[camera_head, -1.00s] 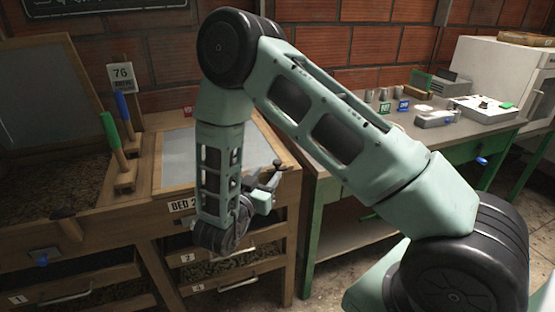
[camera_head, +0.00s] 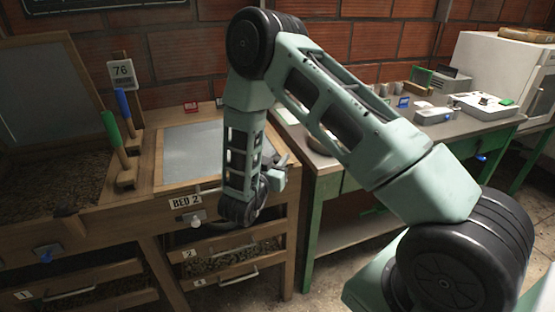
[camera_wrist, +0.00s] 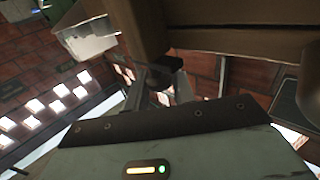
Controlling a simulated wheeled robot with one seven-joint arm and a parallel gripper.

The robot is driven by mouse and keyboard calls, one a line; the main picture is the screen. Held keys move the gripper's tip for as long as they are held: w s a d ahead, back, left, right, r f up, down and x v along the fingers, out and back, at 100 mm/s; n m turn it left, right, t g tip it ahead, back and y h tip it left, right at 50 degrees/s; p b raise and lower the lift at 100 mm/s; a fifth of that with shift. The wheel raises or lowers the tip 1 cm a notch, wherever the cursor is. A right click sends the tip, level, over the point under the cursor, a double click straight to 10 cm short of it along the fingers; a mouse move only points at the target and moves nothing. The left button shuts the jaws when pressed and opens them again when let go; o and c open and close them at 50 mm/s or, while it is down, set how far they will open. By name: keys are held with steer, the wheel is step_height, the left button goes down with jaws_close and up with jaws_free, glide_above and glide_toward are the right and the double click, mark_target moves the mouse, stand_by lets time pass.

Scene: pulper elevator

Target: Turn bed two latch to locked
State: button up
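The BED 2 label (camera_head: 185,202) is on the front wooden rail of the second bed. Just below it is a latch plate with a pale knob (camera_head: 196,223), which looks like the bed two latch. The knob is small, and I cannot read its locked or unlocked position. My gripper (camera_head: 281,164) is at the right front corner of bed two, to the right of the latch and apart from it, partly hidden by my wrist. In the wrist view, its dark fingers (camera_wrist: 162,75) are near wooden beams. I cannot tell whether they are open, and the latch is not recognisable there.
Bed two's grey lid (camera_head: 190,150) is down. The left bed has a raised lid and a blue knob (camera_head: 46,256). Green-handled (camera_head: 109,128) and blue-handled (camera_head: 122,101) levers stand between the beds. Drawers (camera_head: 230,255) lie below. A green-legged workbench (camera_head: 390,150) stands right.

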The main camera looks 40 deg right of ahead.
steer(key=shift+n+t+y, duration=0.4)
steer(key=shift+t, duration=0.1)
steer(key=n+t+y+b, duration=0.2)
steer(key=n+t+y, duration=0.1)
steer(key=t+y, duration=0.1)
steer(key=shift+f+n, duration=0.15)
steer(key=shift+n, duration=0.25)
steer(key=n+t+y+b, duration=0.1)
steer(key=n+y, duration=0.1)
steer(key=y, duration=0.1)
steer(key=n+t+y+b, duration=0.2)
steer(key=y, duration=0.1)
steer(key=shift+d+n+t, duration=0.1)
steer(key=shift+n+t, duration=0.2)
steer(key=n+y+b, duration=0.1)
steer(key=n+y, duration=0.1)
steer(key=y, duration=0.1)
steer(key=n+y+b, duration=0.1)
steer(key=n+y, duration=0.1)
steer(key=y, duration=0.2)
steer(key=shift+d+b, duration=0.1)
steer(key=shift+b, duration=0.25)
steer(key=n+y, duration=0.2)
steer(key=y, duration=0.1)
steer(key=n+g+y+b, duration=0.1)
steer(key=n+y, duration=0.1)
steer(key=y, duration=0.1)
steer(key=shift+n+g, duration=0.3)
steer(key=shift+r+y, duration=0.2)
steer(key=shift+y, duration=0.3)
